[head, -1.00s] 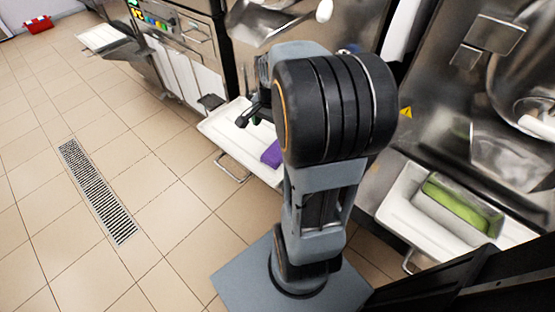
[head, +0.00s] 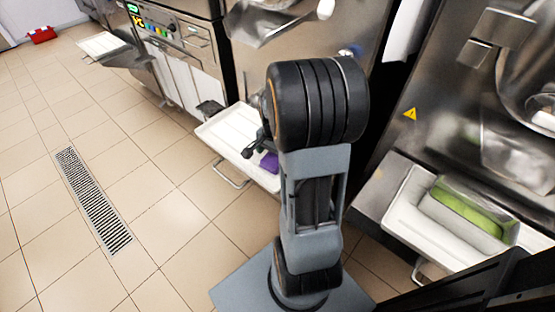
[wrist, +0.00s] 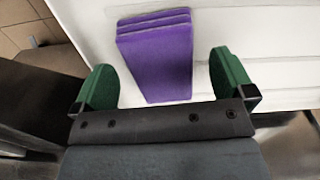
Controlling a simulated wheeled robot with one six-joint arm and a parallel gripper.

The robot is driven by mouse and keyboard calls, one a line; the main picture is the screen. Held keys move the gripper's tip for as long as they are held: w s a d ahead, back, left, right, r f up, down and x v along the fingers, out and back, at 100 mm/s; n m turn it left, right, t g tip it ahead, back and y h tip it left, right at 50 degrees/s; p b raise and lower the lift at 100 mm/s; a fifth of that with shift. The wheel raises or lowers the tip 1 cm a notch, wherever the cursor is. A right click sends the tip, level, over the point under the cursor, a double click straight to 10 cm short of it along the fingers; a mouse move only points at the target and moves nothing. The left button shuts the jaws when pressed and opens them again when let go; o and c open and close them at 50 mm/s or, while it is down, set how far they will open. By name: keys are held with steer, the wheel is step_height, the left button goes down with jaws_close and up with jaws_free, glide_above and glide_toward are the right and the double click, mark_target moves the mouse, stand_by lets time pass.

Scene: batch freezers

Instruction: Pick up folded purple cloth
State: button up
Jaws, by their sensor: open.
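The folded purple cloth (wrist: 158,60) lies on the white tray (wrist: 270,50) in the wrist view, with its layered folded edge at the far end. My gripper (wrist: 168,85) is open, with one green finger on each side of the cloth's near end and a gap between each finger and the cloth. In the head view the purple cloth (head: 269,162) shows at the right part of the white tray (head: 228,128), partly hidden by my arm. My gripper (head: 252,149) is just left of the cloth there, mostly hidden behind the arm.
The tray has a wire handle (head: 232,180) at its front. Steel machines stand behind both trays. The tiled floor with a drain grate (head: 92,200) is clear at left.

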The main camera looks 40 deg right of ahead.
step_height(320, 180, down, 2)
steer(key=shift+f, duration=0.1)
steer(key=shift+c, duration=0.4)
steer(key=c, duration=0.9)
